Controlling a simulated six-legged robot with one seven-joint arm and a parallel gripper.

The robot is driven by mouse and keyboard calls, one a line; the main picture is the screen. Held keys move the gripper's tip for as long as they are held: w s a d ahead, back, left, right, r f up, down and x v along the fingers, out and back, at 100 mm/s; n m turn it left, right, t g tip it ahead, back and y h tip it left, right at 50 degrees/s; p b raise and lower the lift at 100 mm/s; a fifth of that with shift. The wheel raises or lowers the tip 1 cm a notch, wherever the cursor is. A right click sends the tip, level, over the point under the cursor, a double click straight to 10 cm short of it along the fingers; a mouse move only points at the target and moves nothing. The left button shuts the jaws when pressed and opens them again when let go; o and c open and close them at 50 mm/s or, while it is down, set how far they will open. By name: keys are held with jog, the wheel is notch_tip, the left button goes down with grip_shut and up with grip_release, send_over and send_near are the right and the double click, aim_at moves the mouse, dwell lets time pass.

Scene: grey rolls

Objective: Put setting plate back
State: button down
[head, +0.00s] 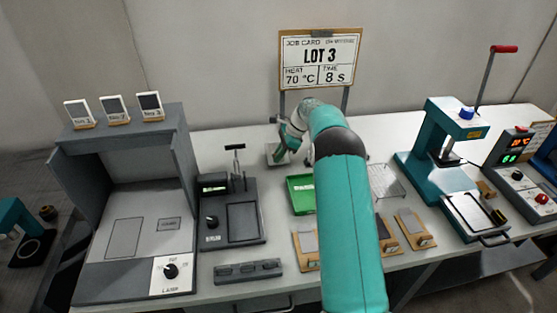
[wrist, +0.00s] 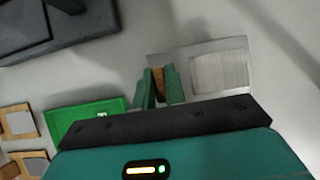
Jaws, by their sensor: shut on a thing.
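My gripper (wrist: 159,82) is shut on a brown wooden grip. The grip seems to belong to the setting plate (wrist: 215,73), a pale grey panel just beyond the fingers. The panel appears inside a larger light-grey square on the white table; I cannot tell whether it rests there or is held just above. In the head view my gripper (head: 284,149) is at the back of the table, left of my teal arm, and the pale square (head: 272,158) shows beside it. My arm hides part of the table.
A green tray (head: 299,195) lies nearer me. Wood-based plates (head: 306,245) stand at the front, more (head: 413,230) right of my arm. A job card (head: 320,60) stands behind.

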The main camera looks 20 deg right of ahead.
jog(key=shift+f, duration=1.2)
jog(key=shift+s, duration=0.1)
jog(key=shift+f, duration=0.15)
jog(key=c, duration=1.5)
grip_release()
jog(key=shift+o, duration=0.2)
